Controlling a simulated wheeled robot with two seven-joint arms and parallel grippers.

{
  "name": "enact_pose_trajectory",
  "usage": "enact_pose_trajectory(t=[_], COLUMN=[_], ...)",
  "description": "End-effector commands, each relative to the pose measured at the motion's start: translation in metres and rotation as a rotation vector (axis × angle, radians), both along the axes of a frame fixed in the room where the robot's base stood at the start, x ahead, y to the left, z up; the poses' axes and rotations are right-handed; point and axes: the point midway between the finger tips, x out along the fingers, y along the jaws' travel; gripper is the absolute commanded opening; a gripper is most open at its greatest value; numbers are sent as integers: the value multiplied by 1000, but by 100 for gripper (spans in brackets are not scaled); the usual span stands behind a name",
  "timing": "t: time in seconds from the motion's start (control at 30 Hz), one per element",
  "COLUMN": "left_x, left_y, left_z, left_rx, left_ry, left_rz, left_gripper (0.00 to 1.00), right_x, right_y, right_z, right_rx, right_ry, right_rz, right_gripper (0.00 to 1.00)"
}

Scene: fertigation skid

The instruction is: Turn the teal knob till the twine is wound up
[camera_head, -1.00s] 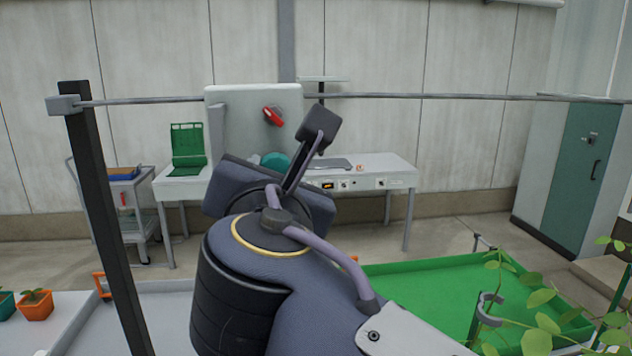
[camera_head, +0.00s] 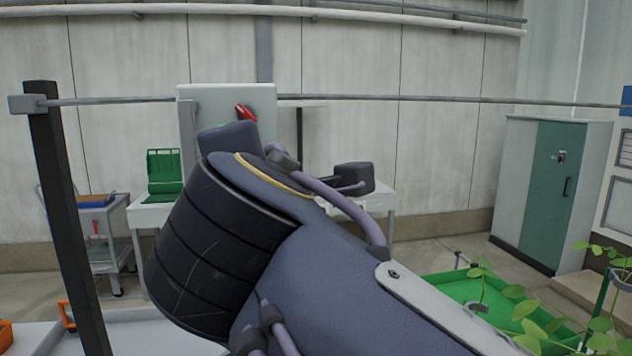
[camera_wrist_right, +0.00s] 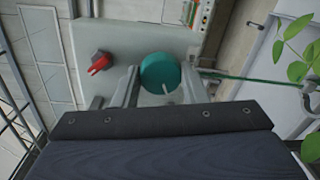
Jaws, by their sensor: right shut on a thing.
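The teal knob (camera_wrist_right: 160,72) is round and sits on a pale grey panel (camera_wrist_right: 125,42). In the right wrist view it lies between the two fingers of my right gripper (camera_wrist_right: 158,82), which is shut on it. A small pale mark shows at the knob's lower edge. A green line, apparently the twine (camera_wrist_right: 240,77), runs from beside the knob to the right toward a grey hook. In the head view my right arm covers the knob and gripper, and the panel (camera_head: 227,98) stands behind it. My left gripper is in neither current view.
A red switch handle (camera_head: 246,113) is on the panel near the knob, also in the wrist view (camera_wrist_right: 100,62). A green case (camera_head: 164,172) stands on the bench to the left. A green tray (camera_head: 462,287) and leafy plants (camera_head: 525,308) are at lower right.

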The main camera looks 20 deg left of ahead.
Motion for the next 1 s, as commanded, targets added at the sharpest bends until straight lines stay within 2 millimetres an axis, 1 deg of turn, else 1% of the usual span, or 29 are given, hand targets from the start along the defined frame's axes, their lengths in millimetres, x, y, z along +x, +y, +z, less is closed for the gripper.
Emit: enact_pose_trajectory(t=[0.03,0.2,0.4,0.63,1.0], left_x=[0,0,0,0,0], left_y=[0,0,0,0,0], left_z=[-4,-9,-12,-14,-14], left_rx=[0,0,0,0,0], left_ry=[0,0,0,0,0], left_rz=[0,0,0,0,0], left_gripper=[29,29,29,29,29], right_x=[0,1,1,1,1], right_y=[0,0,0,0,0], right_z=[-2,-2,-1,-1,-1], right_rx=[32,127,200,238,243], right_ry=[20,80,124,149,152], right_rz=[-1,-1,-2,-2,-2], right_gripper=[16,16,16,16,16])
